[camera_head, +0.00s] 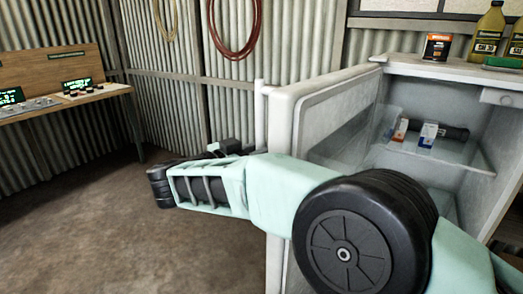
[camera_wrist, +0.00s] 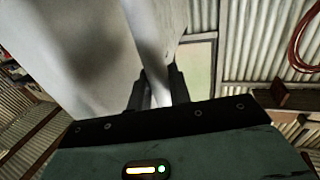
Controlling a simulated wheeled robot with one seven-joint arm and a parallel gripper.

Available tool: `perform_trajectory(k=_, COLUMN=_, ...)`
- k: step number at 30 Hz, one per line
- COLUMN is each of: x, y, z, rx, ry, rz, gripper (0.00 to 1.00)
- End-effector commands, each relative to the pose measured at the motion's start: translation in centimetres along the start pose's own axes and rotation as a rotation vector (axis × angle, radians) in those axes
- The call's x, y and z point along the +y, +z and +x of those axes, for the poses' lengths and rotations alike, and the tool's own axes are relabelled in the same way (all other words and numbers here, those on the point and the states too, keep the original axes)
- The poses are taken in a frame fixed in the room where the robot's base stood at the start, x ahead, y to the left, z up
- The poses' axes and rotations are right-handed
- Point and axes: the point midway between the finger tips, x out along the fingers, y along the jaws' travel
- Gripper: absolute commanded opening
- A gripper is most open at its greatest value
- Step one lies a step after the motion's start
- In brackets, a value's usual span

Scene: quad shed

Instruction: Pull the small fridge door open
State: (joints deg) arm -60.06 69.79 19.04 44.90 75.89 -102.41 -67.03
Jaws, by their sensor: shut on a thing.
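The small fridge (camera_head: 440,68) stands at the right with its door (camera_head: 283,130) swung wide open toward the left. The shelves inside are in plain view. The door's pale upright bar handle (camera_head: 259,115) shows at the door's far left edge. My gripper (camera_head: 238,148) is at that handle, partly hidden behind my arm. In the wrist view, the two dark fingers of my gripper (camera_wrist: 157,85) are shut around the handle (camera_wrist: 148,40), beside the door's grey-white face (camera_wrist: 80,60).
Inside the fridge, small boxes (camera_head: 428,133) and a dark cylinder (camera_head: 453,133) lie on a glass shelf. A can (camera_head: 437,47) and bottles (camera_head: 487,30) stand on top. A wooden bench (camera_head: 60,75) with lit devices is at the left. The floor (camera_head: 130,230) at left is clear.

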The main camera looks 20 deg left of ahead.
Motion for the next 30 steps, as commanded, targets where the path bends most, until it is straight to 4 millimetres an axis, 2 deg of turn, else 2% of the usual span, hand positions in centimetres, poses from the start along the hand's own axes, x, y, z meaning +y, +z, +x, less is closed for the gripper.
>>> perform_trajectory(k=12, x=0.0, y=-0.1, z=0.2, rx=0.003, ry=0.004, rz=0.001, gripper=0.0)
perform_trajectory(k=13, x=0.0, y=-0.1, z=0.2, rx=0.003, ry=0.004, rz=0.001, gripper=0.25)
perform_trajectory(k=15, x=0.0, y=-0.1, z=0.2, rx=0.002, ry=0.004, rz=0.001, gripper=0.39)
perform_trajectory(k=25, x=-0.1, y=0.0, z=-0.3, rx=0.001, ry=0.002, rz=0.001, gripper=0.39)
perform_trajectory(k=30, x=-0.1, y=0.2, z=-2.6, rx=0.0, ry=-0.001, rz=0.002, gripper=0.39)
